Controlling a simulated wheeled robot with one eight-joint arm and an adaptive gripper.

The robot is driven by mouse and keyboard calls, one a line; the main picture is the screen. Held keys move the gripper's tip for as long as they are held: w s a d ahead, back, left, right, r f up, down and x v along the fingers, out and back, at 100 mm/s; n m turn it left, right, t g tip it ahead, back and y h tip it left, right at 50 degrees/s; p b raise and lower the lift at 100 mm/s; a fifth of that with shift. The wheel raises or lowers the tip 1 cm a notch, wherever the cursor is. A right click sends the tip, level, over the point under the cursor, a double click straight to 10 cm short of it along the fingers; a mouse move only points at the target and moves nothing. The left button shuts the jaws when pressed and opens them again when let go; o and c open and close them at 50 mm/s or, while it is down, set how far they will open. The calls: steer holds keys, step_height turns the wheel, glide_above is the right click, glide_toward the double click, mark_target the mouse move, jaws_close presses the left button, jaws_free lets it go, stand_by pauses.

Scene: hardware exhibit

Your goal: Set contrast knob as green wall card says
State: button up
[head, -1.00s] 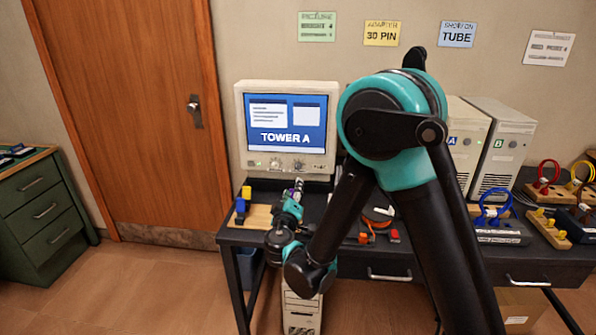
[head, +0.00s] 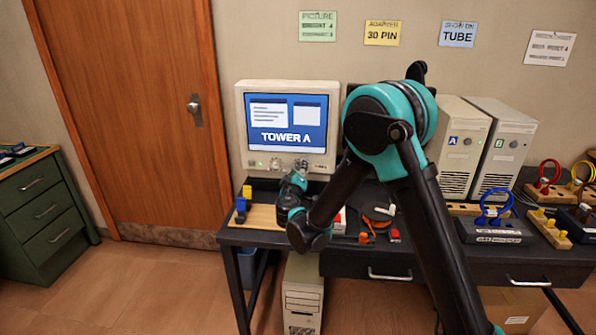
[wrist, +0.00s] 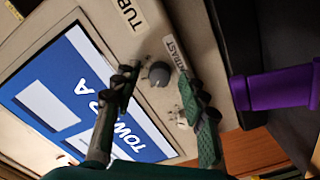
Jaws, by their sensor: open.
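The monitor (head: 240,125) stands on the dark desk, its screen reading "TOWER A". In the wrist view a round grey knob (wrist: 159,73) sits on the monitor's lower front, beside a partly hidden label (wrist: 174,53) that seems to read "CONTRAST". My gripper (wrist: 158,84) is open, with one finger on either side of this knob. I cannot tell whether either finger touches it. In the head view my gripper (head: 297,170) is at the monitor's lower front. The green wall card (head: 317,26) reads "PICTURE" on top; its smaller lines are too blurred to read surely.
A purple object (wrist: 282,88) is close on the right in the wrist view. A wooden block with blue and yellow pieces (head: 262,217) lies left on the desk. Two towers (head: 462,142) stand right of the monitor. A "TUBE" label (wrist: 130,12) is on the monitor.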

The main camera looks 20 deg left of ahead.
steer(key=shift+c, duration=0.4)
jaws_close()
steer(key=shift+m, duration=0.5)
steer(key=m, duration=0.2)
steer(key=shift+m, duration=2.4)
steer(key=shift+o, duration=0.4)
jaws_free()
